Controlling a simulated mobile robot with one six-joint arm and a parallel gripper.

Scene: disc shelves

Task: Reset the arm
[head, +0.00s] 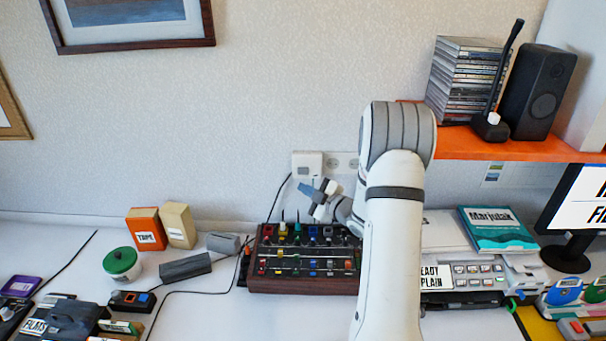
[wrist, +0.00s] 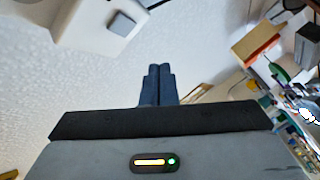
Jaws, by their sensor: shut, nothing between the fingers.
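My white arm rises in the right half of the head view and bends toward the wall. My gripper (head: 306,189) is above the back of a control box with coloured knobs (head: 305,262), in front of the wall. In the wrist view, the two dark blue fingers of my gripper (wrist: 158,72) are together with nothing between them. My arm hides part of the desk and wall behind it.
An orange shelf (head: 500,147) at right holds a stack of disc cases (head: 465,80) and a black speaker (head: 540,92). A wall socket (head: 308,164) is close behind my gripper. Orange (head: 146,230) and tan (head: 178,225) boxes stand left on the white desk.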

